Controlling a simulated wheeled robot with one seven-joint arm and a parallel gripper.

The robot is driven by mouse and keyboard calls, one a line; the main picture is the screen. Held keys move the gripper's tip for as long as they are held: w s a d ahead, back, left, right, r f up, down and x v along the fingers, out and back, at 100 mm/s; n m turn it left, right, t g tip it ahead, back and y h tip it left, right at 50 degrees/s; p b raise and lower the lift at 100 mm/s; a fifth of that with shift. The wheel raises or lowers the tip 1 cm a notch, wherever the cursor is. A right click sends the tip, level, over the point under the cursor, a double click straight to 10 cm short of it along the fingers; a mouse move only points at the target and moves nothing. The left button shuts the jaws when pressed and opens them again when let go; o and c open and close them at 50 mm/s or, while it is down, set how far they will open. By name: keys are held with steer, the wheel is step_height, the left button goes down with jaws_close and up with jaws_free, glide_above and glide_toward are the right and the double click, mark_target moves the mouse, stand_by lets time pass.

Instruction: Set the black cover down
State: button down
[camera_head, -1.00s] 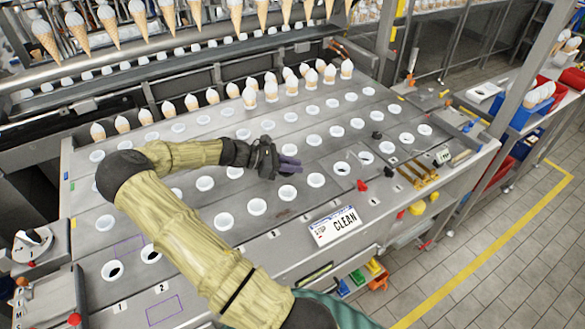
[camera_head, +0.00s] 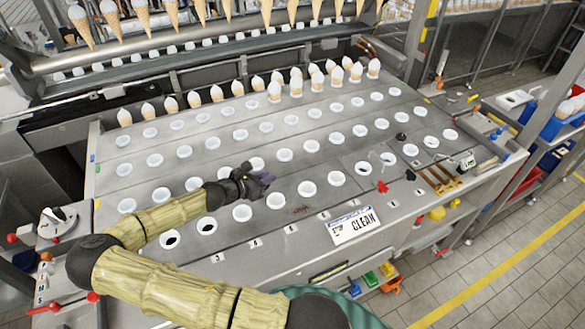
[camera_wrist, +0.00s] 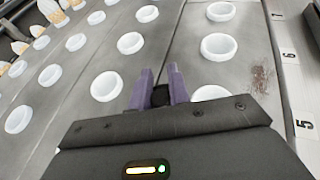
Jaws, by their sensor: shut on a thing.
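My gripper (camera_head: 264,178) is above the grey table, over the rows of white cups, left of the CLEAN sign. In the wrist view, the purple fingers of my gripper (camera_wrist: 160,84) are shut on a small black thing, which I take for the black cover (camera_wrist: 160,96). Only part of the cover shows between the fingers. In the head view the cover is too small and dark to tell from my gripper. White cups (camera_wrist: 218,46) surround the fingers in the wrist view.
The grey table (camera_head: 330,215) has bare strips between cup rows. A CLEAN sign (camera_head: 352,225) lies at its front edge. A black knob (camera_head: 402,136) and red piece (camera_head: 383,187) are to the right. Filled cones (camera_head: 275,91) stand at the back. Dark holes (camera_head: 207,225) show at front left.

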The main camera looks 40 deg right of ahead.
steer(key=w+a+n+t+y, duration=0.1)
steer(key=a+n+t, duration=0.1)
steer(key=a, duration=0.2)
steer(key=w+a+n+t+y, duration=0.1)
steer(key=w+a+n+t, duration=0.1)
steer(key=a+n+t, duration=0.1)
steer(key=w+a+n+t+y, duration=0.1)
steer(key=w+a+n+t, duration=0.1)
steer(key=a, duration=0.4)
steer(key=shift+w+f+n+t, duration=0.2)
steer(key=shift+n+t, duration=0.1)
steer(key=shift+t, duration=0.3)
steer(key=a+r+n+t+y, duration=0.1)
steer(key=a+n+y, duration=0.1)
steer(key=a, duration=0.2)
steer(key=a+r+n+t+y, duration=0.1)
steer(key=a+n+y, duration=0.1)
steer(key=a, duration=0.2)
steer(key=a+r+n+t+y, duration=0.1)
steer(key=a+n+y, duration=0.1)
steer(key=a, duration=0.2)
steer(key=shift+w+a+r+t+y, duration=0.1)
steer(key=shift+w+a+t+y, duration=0.1)
steer(key=shift+t+y, duration=0.15)
steer(key=shift+w, duration=0.1)
